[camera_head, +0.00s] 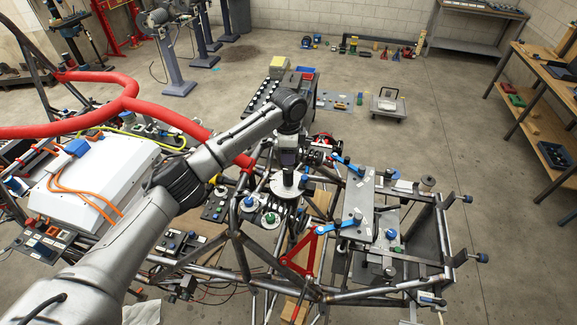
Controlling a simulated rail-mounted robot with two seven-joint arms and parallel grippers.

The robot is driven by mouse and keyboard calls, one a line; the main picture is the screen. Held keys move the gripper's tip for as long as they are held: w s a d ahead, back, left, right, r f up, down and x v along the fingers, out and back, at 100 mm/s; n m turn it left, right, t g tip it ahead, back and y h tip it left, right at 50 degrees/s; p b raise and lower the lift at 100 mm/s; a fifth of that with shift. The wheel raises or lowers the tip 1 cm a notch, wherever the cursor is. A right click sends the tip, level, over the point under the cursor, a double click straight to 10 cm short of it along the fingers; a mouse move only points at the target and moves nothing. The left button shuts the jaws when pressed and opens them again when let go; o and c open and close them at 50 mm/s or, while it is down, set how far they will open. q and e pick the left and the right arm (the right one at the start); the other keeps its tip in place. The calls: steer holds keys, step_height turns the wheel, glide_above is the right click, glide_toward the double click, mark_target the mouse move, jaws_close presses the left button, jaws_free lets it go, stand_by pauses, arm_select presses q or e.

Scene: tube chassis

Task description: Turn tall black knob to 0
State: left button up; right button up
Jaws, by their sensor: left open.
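My left arm comes in from the lower left, bends at its elbow and points down. Its gripper (288,163) is open and sits just above a round grey dial plate (276,190) on the tube chassis. A dark upright knob (288,179) stands on that plate directly under the fingers. It looks like the tall black knob. It is too small to tell whether the fingers are around it or only above it. The dial's numbers and the knob's pointer cannot be read. My right gripper is not in view.
Smaller dials with a blue knob (249,202) and a green knob (270,218) sit close in front. A red bracket (303,255) and a clamped plate (358,205) stand to the right. A red padded tube (135,103) crosses at left.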

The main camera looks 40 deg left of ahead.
mark_target(288, 169)
arm_select(q)
steer(key=shift+r+b, duration=0.35)
steer(key=shift+r, duration=2.1)
